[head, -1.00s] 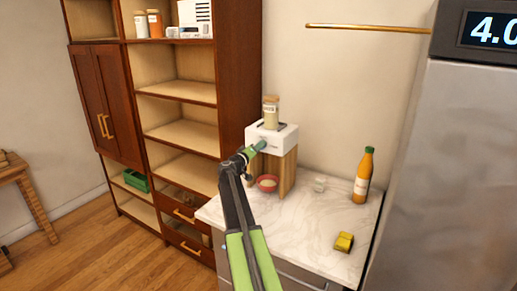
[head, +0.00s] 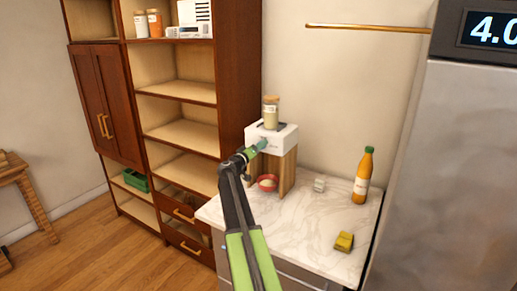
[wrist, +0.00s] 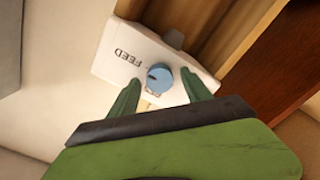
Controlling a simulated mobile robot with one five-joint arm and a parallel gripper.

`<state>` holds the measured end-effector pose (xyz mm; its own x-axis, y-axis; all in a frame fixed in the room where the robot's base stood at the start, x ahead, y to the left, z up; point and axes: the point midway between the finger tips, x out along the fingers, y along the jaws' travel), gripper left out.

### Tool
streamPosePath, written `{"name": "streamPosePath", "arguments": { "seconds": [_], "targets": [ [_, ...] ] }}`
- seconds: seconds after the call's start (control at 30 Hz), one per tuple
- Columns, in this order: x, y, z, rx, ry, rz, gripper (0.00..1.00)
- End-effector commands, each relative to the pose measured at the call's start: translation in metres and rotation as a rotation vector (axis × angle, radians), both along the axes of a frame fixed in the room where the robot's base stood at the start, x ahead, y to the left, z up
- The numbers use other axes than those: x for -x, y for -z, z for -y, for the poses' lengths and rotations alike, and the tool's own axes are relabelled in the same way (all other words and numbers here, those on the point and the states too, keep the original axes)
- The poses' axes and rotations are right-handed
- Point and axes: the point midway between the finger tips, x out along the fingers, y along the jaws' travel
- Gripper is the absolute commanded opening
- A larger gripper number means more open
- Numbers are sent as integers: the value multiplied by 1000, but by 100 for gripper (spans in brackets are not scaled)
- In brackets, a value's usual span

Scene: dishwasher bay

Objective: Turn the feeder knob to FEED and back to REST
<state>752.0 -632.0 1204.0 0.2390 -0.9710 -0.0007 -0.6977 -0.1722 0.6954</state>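The white feeder (head: 284,137) stands on a wooden stand at the back of the marble counter, with a lidded jar (head: 271,114) on top. In the wrist view the feeder's face (wrist: 193,85) shows the word FEED upside down beside a round blue knob (wrist: 159,79). A small dark mark shows on the knob's left side; its exact setting is hard to tell. Another label under the knob is mostly hidden. My gripper (wrist: 162,77) is open, with one green finger on each side of the knob and gaps visible. It also shows at the feeder's front in the head view (head: 262,144).
A red bowl (head: 267,183) with pale contents sits below the feeder. A small clear cube (head: 319,184), an orange bottle (head: 362,176) and a yellow sponge (head: 344,242) are on the counter (head: 290,226). A tall shelf (head: 236,90) stands left, a steel appliance (head: 445,180) right.

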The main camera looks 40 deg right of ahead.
Motion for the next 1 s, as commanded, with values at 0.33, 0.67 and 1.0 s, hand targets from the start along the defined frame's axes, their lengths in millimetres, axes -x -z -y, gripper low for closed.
{"name": "streamPosePath", "arguments": {
  "seconds": [0.33, 0.67, 1.0],
  "targets": [
    [5, 0, -16, 0, -1, -1, 57],
    [27, 0, -104, 0, -4, -1, 57],
    [41, 0, -165, 0, -1, 0, 57]
  ]
}}
